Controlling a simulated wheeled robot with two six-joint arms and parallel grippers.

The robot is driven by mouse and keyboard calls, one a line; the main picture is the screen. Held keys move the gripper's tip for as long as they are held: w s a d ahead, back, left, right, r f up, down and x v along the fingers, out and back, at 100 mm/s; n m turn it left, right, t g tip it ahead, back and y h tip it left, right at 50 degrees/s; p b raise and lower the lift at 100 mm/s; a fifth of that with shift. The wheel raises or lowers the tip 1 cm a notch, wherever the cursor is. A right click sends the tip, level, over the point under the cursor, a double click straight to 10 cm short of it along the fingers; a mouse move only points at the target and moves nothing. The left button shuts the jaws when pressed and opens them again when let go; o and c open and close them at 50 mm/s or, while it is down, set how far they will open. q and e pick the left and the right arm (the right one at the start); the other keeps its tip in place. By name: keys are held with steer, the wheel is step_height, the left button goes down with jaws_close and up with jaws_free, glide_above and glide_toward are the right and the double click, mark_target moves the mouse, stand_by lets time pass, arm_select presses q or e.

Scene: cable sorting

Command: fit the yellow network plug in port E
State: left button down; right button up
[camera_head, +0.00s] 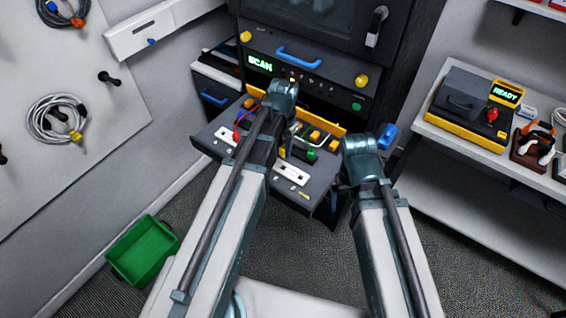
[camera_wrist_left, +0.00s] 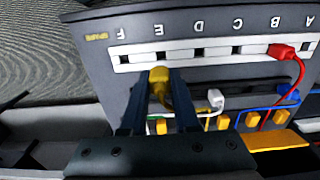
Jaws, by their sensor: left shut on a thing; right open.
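The port strip is a white bar (camera_wrist_left: 135,67) on a dark panel, labelled A to F, and reads upside down in the left wrist view. It also shows in the head view (camera_head: 292,173), partly behind my left arm. My left gripper (camera_wrist_left: 160,92) is shut on the yellow network plug (camera_wrist_left: 158,75). The plug's tip is at the strip's lower edge, in line with port E (camera_wrist_left: 160,56); I cannot tell whether it touches. Port E looks empty. A red plug (camera_wrist_left: 279,51) sits in port B. My right gripper (camera_head: 345,183) is to the right of the panel, open, with its fingers mostly hidden.
A white plug (camera_wrist_left: 215,98), a blue cable (camera_wrist_left: 283,89) and yellow connectors (camera_wrist_left: 222,122) lie behind the strip. A green bin (camera_head: 143,250) stands on the floor at left. A shelf (camera_head: 465,165) is at right. The cabinet (camera_head: 325,40) stands behind the panel.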

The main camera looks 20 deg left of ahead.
mark_target(283, 156)
arm_select(q)
steer(key=shift+w+a, duration=0.15)
steer(key=shift+f, duration=0.2)
steer(key=shift+f+b, duration=0.4)
steer(key=shift+b, duration=0.1)
steer(key=shift+f+b, duration=1.65)
steer(key=shift+f+b, duration=1.45)
steer(key=shift+b, duration=0.05)
stand_by(1.5)
stand_by(0.3)
steer(key=shift+c, duration=0.5)
jaws_free()
steer(key=shift+r, duration=0.15)
